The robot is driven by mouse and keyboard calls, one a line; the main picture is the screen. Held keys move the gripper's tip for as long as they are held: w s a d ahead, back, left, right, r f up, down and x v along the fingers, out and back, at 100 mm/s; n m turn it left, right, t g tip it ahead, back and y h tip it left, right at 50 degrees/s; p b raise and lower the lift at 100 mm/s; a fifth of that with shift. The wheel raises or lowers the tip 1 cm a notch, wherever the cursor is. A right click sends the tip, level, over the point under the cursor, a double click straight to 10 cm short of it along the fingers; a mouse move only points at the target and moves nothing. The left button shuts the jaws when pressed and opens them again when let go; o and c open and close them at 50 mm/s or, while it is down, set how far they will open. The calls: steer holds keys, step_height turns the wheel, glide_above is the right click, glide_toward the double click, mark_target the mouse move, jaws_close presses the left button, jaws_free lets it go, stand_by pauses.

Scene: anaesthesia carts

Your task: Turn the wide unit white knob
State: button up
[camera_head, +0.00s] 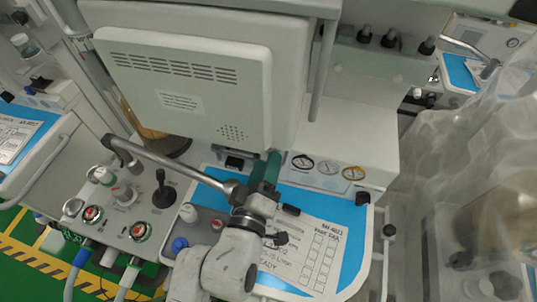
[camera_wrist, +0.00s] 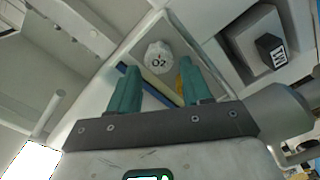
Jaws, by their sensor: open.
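A white knob (camera_wrist: 158,58) with a ridged edge and dark "O2"-like lettering sits on the wide unit in the wrist view, beyond my fingertips and about midway between them. My gripper (camera_wrist: 159,67) has two teal fingers spread apart with nothing between them; a gap to the knob seems to remain. In the head view my gripper (camera_head: 269,160) reaches in under the large monitor housing (camera_head: 185,80), above the blue-edged work surface (camera_head: 350,262). That knob cannot be made out in the head view; the housing and my gripper likely cover it.
Three round gauges (camera_head: 328,168) sit right of my gripper. A metal pipe (camera_head: 175,162) runs from the left to near my wrist. A control panel (camera_head: 125,215) with knobs and a black lever stands at left. A dark block (camera_wrist: 268,47) lies right of the knob.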

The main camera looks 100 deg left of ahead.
steer(key=d, duration=0.8)
steer(key=shift+s+b, duration=0.35)
steer(key=shift+b, duration=0.1)
steer(key=shift+f, duration=0.1)
steer(key=a+m, duration=0.2)
steer(key=a, duration=0.2)
steer(key=a+m+b, duration=0.1)
steer(key=a+m, duration=0.2)
steer(key=a, duration=0.1)
steer(key=w+a+m, duration=0.1)
steer(key=a+m, duration=0.2)
steer(key=a, duration=0.1)
steer(key=shift+w+a+r, duration=0.1)
steer(key=shift+a+r, duration=0.05)
steer(key=shift+r, duration=0.05)
steer(key=shift+c, duration=0.2)
